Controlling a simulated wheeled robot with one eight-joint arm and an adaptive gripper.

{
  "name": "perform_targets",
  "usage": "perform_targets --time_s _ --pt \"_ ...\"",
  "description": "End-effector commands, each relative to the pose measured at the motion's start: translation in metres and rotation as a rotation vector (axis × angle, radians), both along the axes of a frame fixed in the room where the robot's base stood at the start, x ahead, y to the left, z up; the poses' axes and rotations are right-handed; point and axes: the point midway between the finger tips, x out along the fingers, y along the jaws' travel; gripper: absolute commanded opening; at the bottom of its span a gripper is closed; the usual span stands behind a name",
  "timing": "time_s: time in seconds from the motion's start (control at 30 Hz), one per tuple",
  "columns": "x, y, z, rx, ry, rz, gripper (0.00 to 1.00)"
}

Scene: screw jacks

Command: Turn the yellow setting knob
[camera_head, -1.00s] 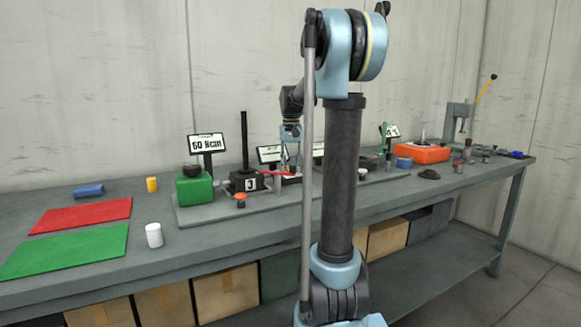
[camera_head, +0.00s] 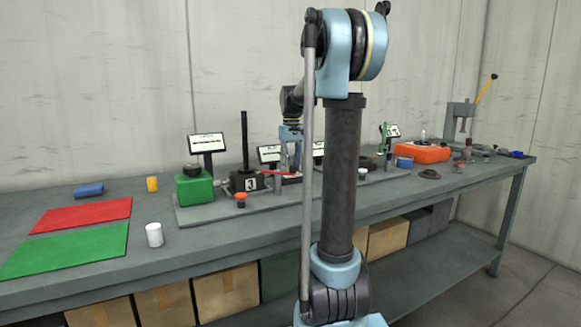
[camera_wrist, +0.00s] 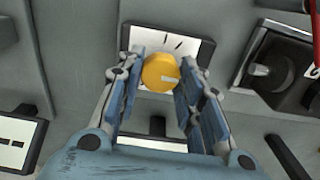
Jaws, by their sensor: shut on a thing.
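The yellow setting knob (camera_wrist: 160,72) is in the upper middle of the wrist view, with a pale mark on its face. It sits over a white dial plate (camera_wrist: 188,45) with black tick marks and a dark frame. My gripper (camera_wrist: 160,80) is shut on the knob, one blue finger pad at its left and one at its right. In the head view my gripper (camera_head: 290,145) points down over the bench behind my arm. The knob is hidden there.
A black jack (camera_head: 247,181) marked 3 with a red lever stands left of my gripper. A green block (camera_head: 194,190) and a display (camera_head: 207,143) are further left. The bench front between the white cylinder (camera_head: 154,235) and my arm is mostly clear.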

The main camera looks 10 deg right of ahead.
Motion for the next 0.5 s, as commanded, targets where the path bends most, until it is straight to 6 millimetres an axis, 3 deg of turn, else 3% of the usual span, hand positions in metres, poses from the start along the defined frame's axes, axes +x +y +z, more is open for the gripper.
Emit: perform_targets --time_s 0.5 --pt "0.0007 0.0005 0.0001 0.002 -0.002 0.039 0.10"
